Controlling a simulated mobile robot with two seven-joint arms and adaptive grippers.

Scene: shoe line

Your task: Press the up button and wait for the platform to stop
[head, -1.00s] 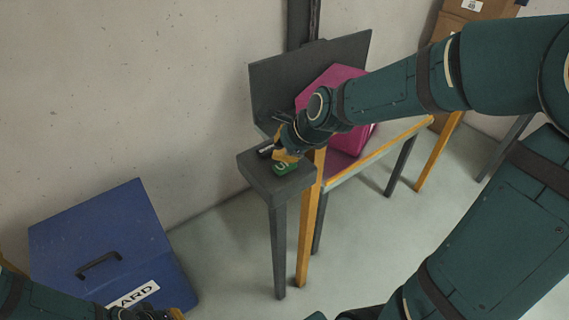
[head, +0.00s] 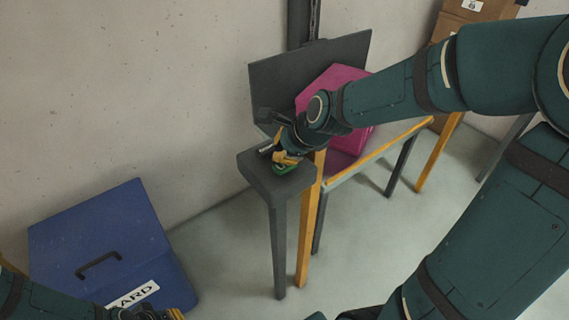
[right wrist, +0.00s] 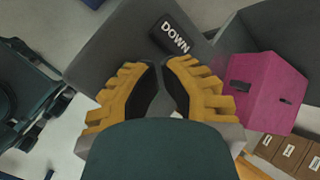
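A green button (head: 285,169) sits on top of the grey pedestal (head: 262,179) in the head view. My right gripper (head: 284,158) is right over it and hides part of it; whether they touch is hard to tell. In the right wrist view, its yellow fingers (right wrist: 160,80) come together at the tips with nothing seen between them. A black button marked DOWN (right wrist: 171,37) lies beyond the fingers; the green one is hidden there. A pink box (head: 330,86) stands beside the pedestal at a dark upright panel (head: 276,86). My left gripper (head: 150,314) is cut off at the bottom edge.
A blue case (head: 100,225) with a black handle stands on the floor at the left by the wall. A yellow-edged frame (head: 385,155) with legs stands right of the pedestal. Brown cartons (head: 455,25) stand at the back right. Bare floor lies in front.

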